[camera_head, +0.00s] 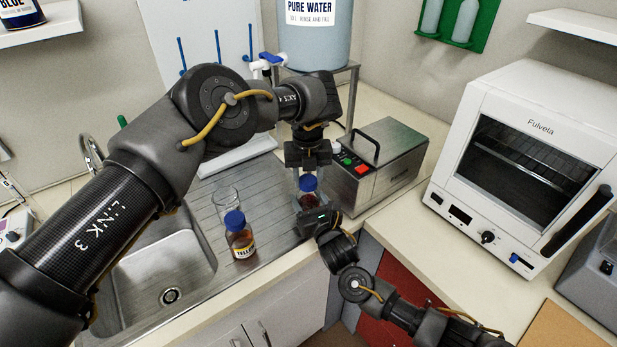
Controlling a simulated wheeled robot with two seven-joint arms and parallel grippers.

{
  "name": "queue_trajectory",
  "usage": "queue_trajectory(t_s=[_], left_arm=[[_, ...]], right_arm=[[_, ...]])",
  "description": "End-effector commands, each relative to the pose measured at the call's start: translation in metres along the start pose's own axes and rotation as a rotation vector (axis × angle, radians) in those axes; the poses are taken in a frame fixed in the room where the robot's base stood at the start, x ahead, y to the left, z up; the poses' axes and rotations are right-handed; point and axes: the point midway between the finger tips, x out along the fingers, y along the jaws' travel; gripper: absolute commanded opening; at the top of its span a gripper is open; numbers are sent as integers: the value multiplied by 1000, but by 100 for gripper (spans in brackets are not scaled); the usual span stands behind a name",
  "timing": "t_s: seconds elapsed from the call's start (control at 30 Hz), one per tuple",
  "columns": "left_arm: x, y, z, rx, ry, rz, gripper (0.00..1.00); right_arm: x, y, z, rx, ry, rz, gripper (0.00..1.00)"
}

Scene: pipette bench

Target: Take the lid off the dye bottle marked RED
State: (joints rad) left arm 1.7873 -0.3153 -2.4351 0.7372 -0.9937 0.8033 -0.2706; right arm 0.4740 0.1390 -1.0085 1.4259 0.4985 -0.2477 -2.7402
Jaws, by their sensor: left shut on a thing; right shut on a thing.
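A small bottle (309,201) with dark red-brown contents stands out between my two grippers at the bench's front edge; its label is hidden. Its blue lid (308,184) sits at its top; I cannot tell whether it is still seated. My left gripper (308,178) comes down from above and is shut on the blue lid. My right gripper (312,212) comes from the front right and is shut on the bottle's body, hiding its lower part.
A clear glass beaker (226,201) stands behind the yellow-labelled bottle. The sink (150,275) is to the left. A steel box with a handle (385,165) is close behind my grippers. A white oven (530,150) stands right; the counter before it is clear.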

Motion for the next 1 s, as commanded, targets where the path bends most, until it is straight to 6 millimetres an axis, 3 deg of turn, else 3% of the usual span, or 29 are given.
queue_trajectory(t_s=[0.43, 1.0], left_arm=[[-2, 0, 0, 2, -1, 0, 14], [-21, 0, 0, 3, 0, 0, 14]], right_arm=[[0, 0, 1, 1, -3, 0, 0], [0, 0, 1, 1, -3, 0, 0]])
